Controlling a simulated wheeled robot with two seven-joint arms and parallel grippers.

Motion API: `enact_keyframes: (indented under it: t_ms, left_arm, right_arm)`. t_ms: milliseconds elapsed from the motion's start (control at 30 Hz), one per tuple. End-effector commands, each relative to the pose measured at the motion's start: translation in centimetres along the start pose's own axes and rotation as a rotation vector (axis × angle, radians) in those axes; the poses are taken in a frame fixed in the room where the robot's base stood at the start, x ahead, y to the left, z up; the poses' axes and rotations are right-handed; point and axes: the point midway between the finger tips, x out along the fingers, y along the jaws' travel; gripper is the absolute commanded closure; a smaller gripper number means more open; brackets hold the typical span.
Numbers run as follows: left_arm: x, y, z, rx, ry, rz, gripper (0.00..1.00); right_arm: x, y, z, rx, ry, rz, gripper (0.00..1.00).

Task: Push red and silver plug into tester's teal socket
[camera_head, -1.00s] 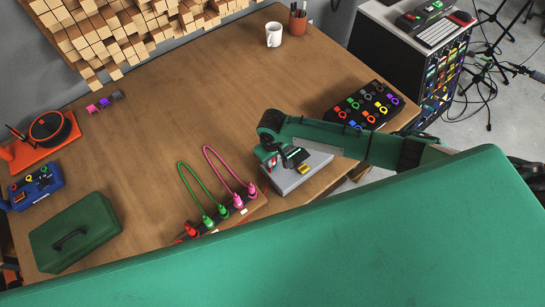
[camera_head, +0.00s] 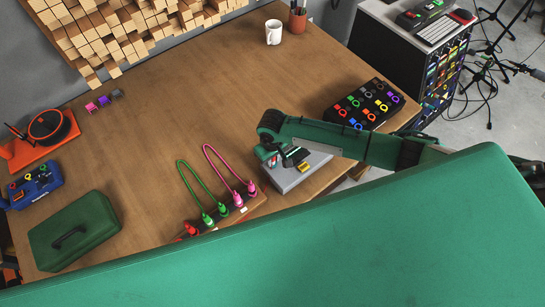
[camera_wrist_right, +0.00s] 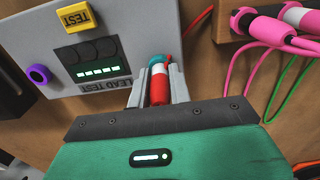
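The red and silver plug (camera_wrist_right: 159,86) is between the fingers of my right gripper (camera_wrist_right: 160,88), which look shut on it, with its front end at the teal socket (camera_wrist_right: 158,60). The socket is on the side of the grey tester (camera_wrist_right: 120,20); how deep the plug sits is hidden. The tester has a yellow TEST button (camera_wrist_right: 77,19), lit green bars and a purple socket (camera_wrist_right: 38,74). In the head view my right gripper (camera_head: 270,160) is at the left edge of the tester (camera_head: 290,182); the plug is too small to make out there. My left gripper is out of view.
A rack with pink and green leads (camera_head: 225,212) stands left of the tester. A black panel of coloured sockets (camera_head: 364,104) lies behind to the right. A green case (camera_head: 74,232) is at the left. The table middle (camera_head: 170,120) is clear.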

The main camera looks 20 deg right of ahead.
Motion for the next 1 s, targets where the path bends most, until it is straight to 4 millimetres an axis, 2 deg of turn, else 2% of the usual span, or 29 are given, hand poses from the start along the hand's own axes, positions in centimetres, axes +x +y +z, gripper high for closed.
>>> enact_keyframes:
  t_ms: [33,100,400,567,667,1000]
  left_arm:
    - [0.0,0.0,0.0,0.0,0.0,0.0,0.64]
    - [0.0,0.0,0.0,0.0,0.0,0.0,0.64]
    - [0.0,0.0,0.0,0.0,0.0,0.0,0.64]
    - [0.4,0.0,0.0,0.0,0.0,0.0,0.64]
    - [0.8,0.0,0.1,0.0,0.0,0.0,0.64]
    - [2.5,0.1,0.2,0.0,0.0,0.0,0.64]
  right_arm:
    - [0.0,0.0,0.1,0.0,-0.001,0.0,0.7]
    - [0.1,0.0,0.1,0.0,-0.001,0.0,0.56]
    - [0.0,0.0,0.1,0.0,-0.001,0.0,0.56]
    - [-1.2,-0.1,0.0,-0.001,0.001,-0.001,0.56]
    - [-2.9,0.0,0.0,-0.003,0.003,0.0,0.56]
    - [-10.5,0.0,-0.1,-0.001,0.003,0.001,0.56]
